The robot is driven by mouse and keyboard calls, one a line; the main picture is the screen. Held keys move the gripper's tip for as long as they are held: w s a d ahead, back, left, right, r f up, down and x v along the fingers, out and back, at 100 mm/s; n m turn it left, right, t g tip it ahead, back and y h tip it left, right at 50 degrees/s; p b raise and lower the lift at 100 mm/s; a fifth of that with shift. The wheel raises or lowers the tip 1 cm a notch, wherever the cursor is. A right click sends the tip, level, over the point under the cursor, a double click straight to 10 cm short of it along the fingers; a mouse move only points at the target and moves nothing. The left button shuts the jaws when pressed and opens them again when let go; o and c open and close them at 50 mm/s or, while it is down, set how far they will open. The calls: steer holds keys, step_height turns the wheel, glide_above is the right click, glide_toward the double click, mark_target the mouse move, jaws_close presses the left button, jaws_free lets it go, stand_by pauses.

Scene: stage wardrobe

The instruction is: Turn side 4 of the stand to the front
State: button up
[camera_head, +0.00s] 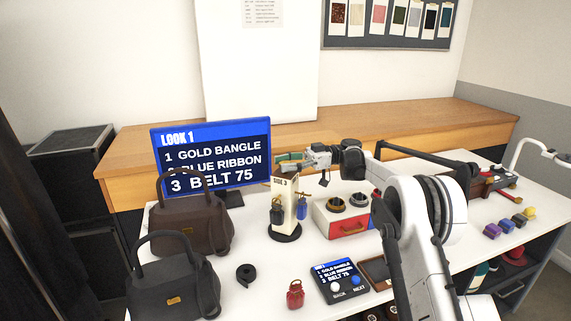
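The stand (286,204) is a cream upright post on a round black base, on the white table near the middle of the camera_head view. The face turned toward the camera reads SIDE 3. A dark bag-shaped item hangs at its left and a small blue item (302,207) at its right. I see no side 4 label. My gripper (305,158) is level with the stand's top, just behind and right of it. A small green and tan piece shows beside it above the stand. The fingertips are too small to tell whether they are open or touch the stand.
Two dark handbags (188,228) stand at the left, before a LOOK 1 screen (214,135). A red and white box (342,224) with round items is right of the stand.

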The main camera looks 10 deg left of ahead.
steer(key=shift+o, duration=1.3)
step_height(320, 180, up, 10)
steer(key=shift+r, duration=0.1)
